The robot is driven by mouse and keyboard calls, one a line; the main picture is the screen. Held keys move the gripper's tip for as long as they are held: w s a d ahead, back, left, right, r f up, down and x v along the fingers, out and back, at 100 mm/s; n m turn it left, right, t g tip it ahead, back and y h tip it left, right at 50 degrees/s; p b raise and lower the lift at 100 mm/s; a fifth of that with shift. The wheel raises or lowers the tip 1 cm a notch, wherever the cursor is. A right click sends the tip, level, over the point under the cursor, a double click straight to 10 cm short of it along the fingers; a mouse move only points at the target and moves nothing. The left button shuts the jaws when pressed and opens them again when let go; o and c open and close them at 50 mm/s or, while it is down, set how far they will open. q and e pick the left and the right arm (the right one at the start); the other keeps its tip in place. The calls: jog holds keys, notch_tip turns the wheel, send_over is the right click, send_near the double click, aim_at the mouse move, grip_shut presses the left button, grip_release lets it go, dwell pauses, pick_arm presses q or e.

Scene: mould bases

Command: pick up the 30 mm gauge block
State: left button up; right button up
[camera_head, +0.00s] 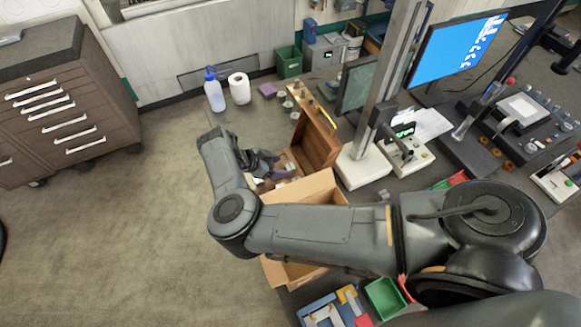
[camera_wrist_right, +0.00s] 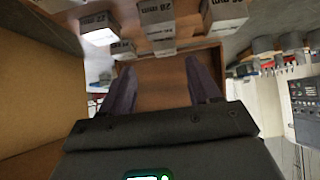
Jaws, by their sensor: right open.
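In the right wrist view several grey gauge blocks stand along the top edge. The middle block (camera_wrist_right: 157,12) reads 28 mm; the labels on the left block (camera_wrist_right: 98,28) and right block (camera_wrist_right: 225,14) are cut off or hard to read. I cannot tell which is the 30 mm block. My right gripper (camera_wrist_right: 160,66) is open and empty, its dark fingers apart over the brown wooden case, with the blocks beyond the fingertips. In the head view the right gripper (camera_head: 264,164) is at the open wooden case (camera_head: 320,138), partly hiding its inside. My left gripper is not in view.
An open cardboard box (camera_head: 310,188) stands right beside the case, partly behind my right arm; its wall (camera_wrist_right: 40,85) fills the left of the wrist view. A height stand (camera_head: 362,165) is to the right. A wash bottle (camera_head: 214,92) and paper roll (camera_head: 239,88) stand behind.

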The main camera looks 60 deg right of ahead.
aim_at(290, 166)
jog(key=x, duration=0.1)
jog(key=p+x, duration=0.1)
jog(key=x, duration=0.3)
jog(key=shift+w+d+p, duration=0.25)
jog(key=shift+w+p, duration=0.05)
jog(key=shift+s+d+f, duration=0.1)
jog(key=shift+d+f, duration=0.05)
grip_shut()
